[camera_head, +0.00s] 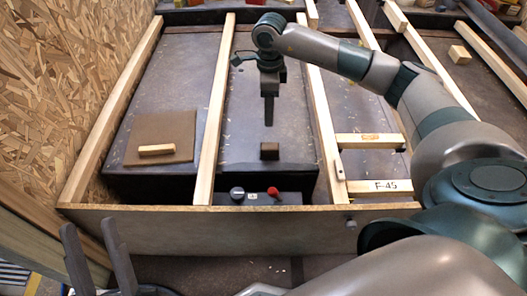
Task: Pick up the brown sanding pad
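A small dark brown block (270,151), which looks like the brown sanding pad, lies on the dark surface between two pale wooden strips, near the middle of the view. My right gripper (269,124) points straight down above it, with a visible gap between fingertips and block. Its fingers line up edge-on and look like one, so their opening is hidden. My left gripper (88,227) is at the lower left corner, in front of the wooden front rail. Its two fingers stand apart with nothing between them.
A brown square board (176,124) with a pale wood block (157,150) on it lies to the left. Wooden strips (213,110) stand as raised dividers. A red knob (273,191) and a grey knob (237,194) sit near the front rail (230,219). A chipboard wall (60,80) bounds the left.

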